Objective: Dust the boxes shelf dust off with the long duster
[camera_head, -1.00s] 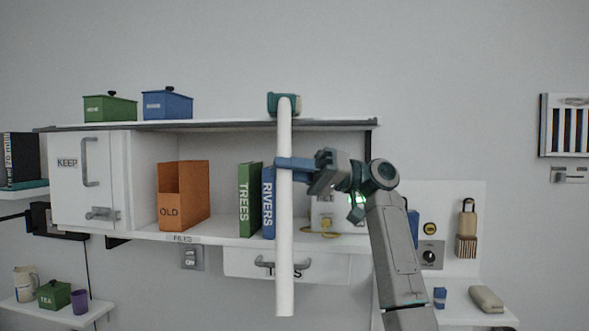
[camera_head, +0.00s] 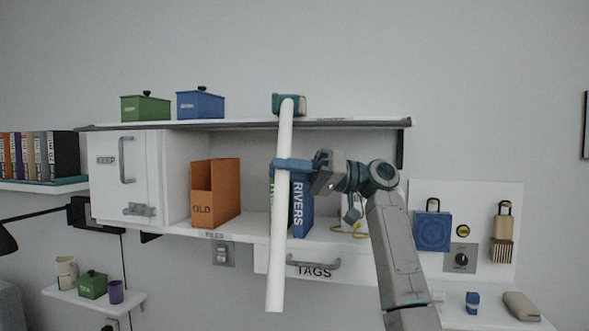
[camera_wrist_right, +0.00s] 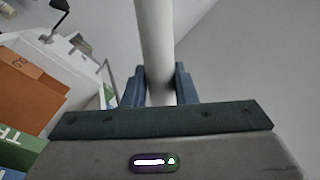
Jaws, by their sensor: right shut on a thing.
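My right gripper (camera_head: 284,166) is shut around the white pole of the long duster (camera_head: 278,230). In the right wrist view both blue fingers (camera_wrist_right: 160,85) press the pole (camera_wrist_right: 155,40) between them. I cannot tell whether the head touches the shelf. A green box (camera_head: 146,109) and a blue box (camera_head: 200,105) stand on that shelf, left of the head. No dust is clearly visible. My left gripper is not in view.
Below the top shelf are the KEEP cabinet (camera_head: 125,180), an orange OLD file box (camera_head: 216,192) and a blue RIVERS binder (camera_head: 302,204). A TAGS drawer (camera_head: 318,266) hangs underneath. The top shelf is free between the blue box and the duster head.

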